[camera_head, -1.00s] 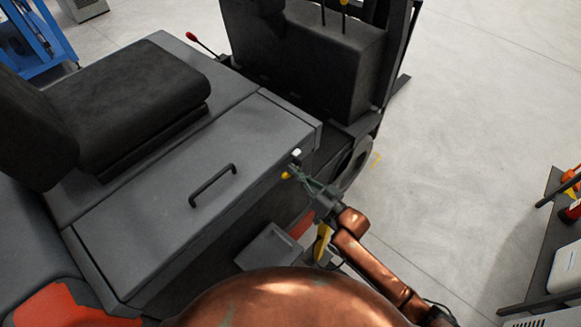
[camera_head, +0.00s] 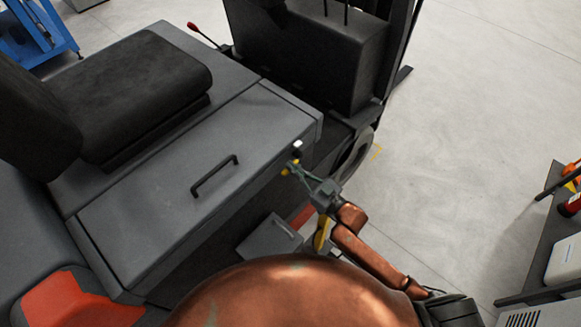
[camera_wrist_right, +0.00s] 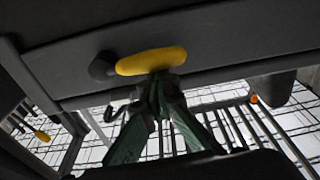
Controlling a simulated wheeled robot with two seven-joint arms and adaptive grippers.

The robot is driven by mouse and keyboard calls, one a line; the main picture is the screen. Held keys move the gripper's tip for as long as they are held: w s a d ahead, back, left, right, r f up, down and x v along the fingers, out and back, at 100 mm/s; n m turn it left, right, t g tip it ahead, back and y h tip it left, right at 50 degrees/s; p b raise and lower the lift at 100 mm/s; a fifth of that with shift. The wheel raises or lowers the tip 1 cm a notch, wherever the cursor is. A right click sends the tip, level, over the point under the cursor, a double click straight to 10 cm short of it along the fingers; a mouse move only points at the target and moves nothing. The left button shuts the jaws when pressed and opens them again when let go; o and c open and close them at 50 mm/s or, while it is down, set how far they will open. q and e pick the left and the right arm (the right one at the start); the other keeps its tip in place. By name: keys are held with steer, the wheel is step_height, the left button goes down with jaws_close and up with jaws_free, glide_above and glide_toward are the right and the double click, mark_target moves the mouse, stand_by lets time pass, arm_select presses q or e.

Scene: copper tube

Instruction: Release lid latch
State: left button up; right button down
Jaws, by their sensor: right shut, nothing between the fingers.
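The grey lid (camera_head: 240,150) with a black bar handle (camera_head: 214,176) lies closed on the vehicle body in the head view. The yellow latch knob (camera_head: 291,167) is at its front right corner. In the right wrist view the yellow latch (camera_wrist_right: 150,61) lies nearly level against the dark panel, with a dark round pivot at its left end. My right gripper (camera_head: 298,171) is at the latch, its green fingers converging just under the yellow part in the wrist view (camera_wrist_right: 160,80). It is shut with nothing between the fingers; whether the tips touch the latch I cannot tell. My left gripper is out of view.
A black seat (camera_head: 135,90) stands behind the lid. A dark upright box with levers (camera_head: 320,50) and a wheel (camera_head: 355,155) are beyond the corner. A grey step (camera_head: 268,238) is below the arm. Open floor (camera_head: 470,120) lies to the right, with a shelf (camera_head: 545,240) at the edge.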

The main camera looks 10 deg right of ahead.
steer(key=shift+f, duration=0.2)
steer(key=shift+r+p, duration=0.5)
steer(key=shift+r, duration=0.05)
steer(key=r+p, duration=0.3)
steer(key=r, duration=0.1)
steer(key=shift+w+a, duration=0.3)
steer(key=s+d+f, duration=0.2)
steer(key=b, duration=0.2)
glide_toward(282, 151)
steer(key=shift+f+v, duration=0.15)
steer(key=shift+v, duration=0.95)
steer(key=shift+f+v, duration=0.15)
steer(key=shift+v, duration=0.95)
